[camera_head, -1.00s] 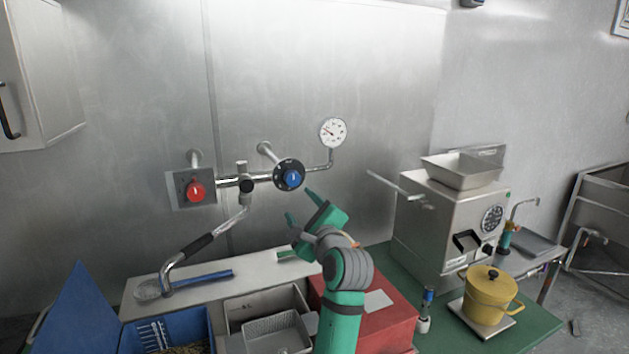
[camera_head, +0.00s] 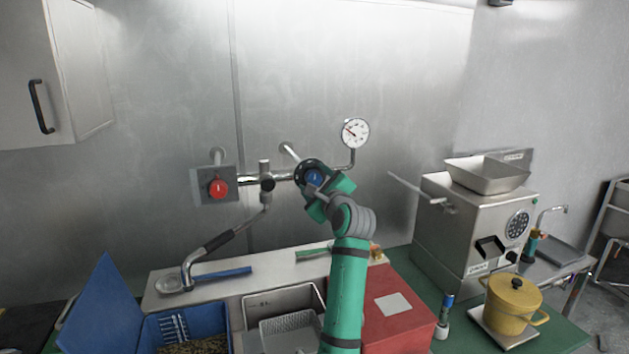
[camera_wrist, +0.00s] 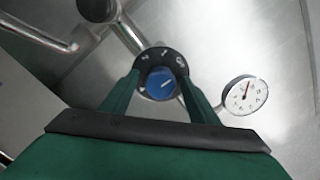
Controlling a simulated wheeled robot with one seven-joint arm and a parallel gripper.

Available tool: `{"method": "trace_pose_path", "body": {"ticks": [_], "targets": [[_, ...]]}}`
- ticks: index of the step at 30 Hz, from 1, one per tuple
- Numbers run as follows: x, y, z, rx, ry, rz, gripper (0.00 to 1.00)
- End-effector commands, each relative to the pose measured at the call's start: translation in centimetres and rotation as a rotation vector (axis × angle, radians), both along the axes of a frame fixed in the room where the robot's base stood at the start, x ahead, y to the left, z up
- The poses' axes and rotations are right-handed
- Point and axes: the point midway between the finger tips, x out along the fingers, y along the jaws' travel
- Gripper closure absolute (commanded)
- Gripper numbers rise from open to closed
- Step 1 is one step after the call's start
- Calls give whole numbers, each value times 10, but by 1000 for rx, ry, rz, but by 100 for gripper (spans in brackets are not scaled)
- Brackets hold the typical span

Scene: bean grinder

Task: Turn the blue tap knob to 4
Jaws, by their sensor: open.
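The blue tap knob (camera_head: 314,177) sits on a black numbered dial (camera_head: 301,173) on the wall pipe. In the wrist view the blue knob (camera_wrist: 161,83) has a pale pointer line, and marks show on the dial (camera_wrist: 165,57) around it; I cannot read them surely. My gripper (camera_head: 318,188) is at the knob and partly covers it in the head view. In the wrist view my gripper's (camera_wrist: 162,92) two green fingers are apart, one on each side of the knob. I cannot tell whether they touch it.
A red knob (camera_head: 218,187) on a plate is to the left on the same pipe. A pressure gauge (camera_head: 355,133) stands above right, also in the wrist view (camera_wrist: 245,95). A swivel spout (camera_head: 216,243) hangs below left. The grinder (camera_head: 470,225) and yellow pot (camera_head: 512,303) stand right.

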Motion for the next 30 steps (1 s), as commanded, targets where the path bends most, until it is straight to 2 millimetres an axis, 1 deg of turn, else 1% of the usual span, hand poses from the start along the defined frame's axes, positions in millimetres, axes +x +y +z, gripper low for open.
{"method": "trace_pose_path", "body": {"ticks": [3, 12, 17, 18, 25, 30], "targets": [[5, 1, 0, 0, 1, -1, 45], [6, 1, 0, 0, 0, -1, 45], [6, 1, 0, 0, 0, -1, 83], [6, 1, 0, 0, 0, -1, 86], [6, 2, 0, -13, -3, -1, 86], [6, 2, -1, -65, -20, -1, 86]]}}
